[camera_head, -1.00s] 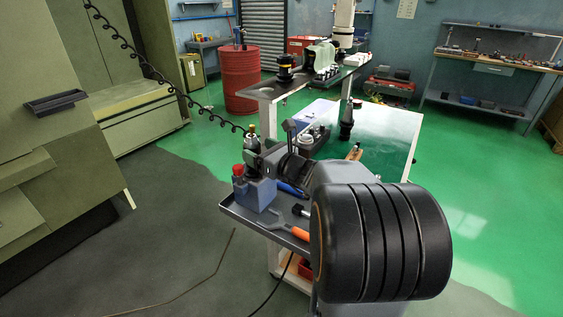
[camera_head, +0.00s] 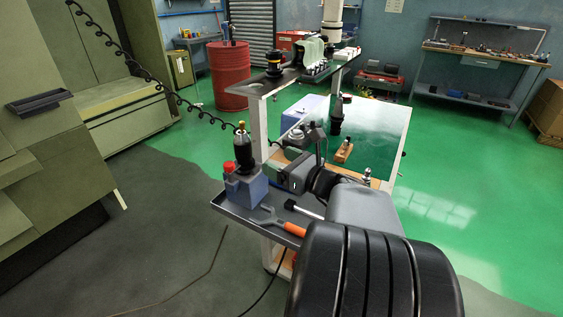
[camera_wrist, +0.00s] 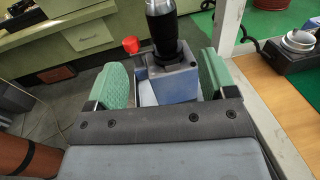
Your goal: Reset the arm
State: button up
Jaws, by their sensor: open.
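My gripper (camera_wrist: 163,82) is open, with its two green finger pads apart and nothing between them. In the head view my gripper (camera_head: 278,174) is above the cart's grey tray, to the right of a blue block (camera_head: 247,188). A black and silver tool holder (camera_head: 243,150) stands upright in the block. In the wrist view the block (camera_wrist: 172,78) and the tool holder (camera_wrist: 164,26) are straight ahead, beyond the fingers. My arm hides part of the tray and the cart.
The grey tray (camera_head: 232,208) also holds an orange-handled wrench (camera_head: 284,227) and a red-capped item (camera_head: 229,168). The cart's upper shelf (camera_head: 254,88) carries more tool holders. A red barrel (camera_head: 230,78) stands behind. Green floor is free at right.

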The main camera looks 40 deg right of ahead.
dwell(0.3)
jog(key=s+a+f+n+g+p, duration=0.2)
jog(key=s+a+f+n+g, duration=0.25)
jog(key=n, duration=0.55)
jog(key=s+a+f+n+g+p, duration=0.2)
jog(key=a+f+n+g, duration=0.25)
jog(key=n+g, duration=0.45)
jog(key=s+a+r+n+h+p, duration=0.2)
jog(key=a+r+n+h+p, duration=0.2)
jog(key=n, duration=1)
notch_tip(320, 180, up, 3)
jog(key=shift+a+r+h+p, duration=0.1)
jog(key=shift+a+h+p, duration=0.35)
jog(key=shift+a, duration=0.75)
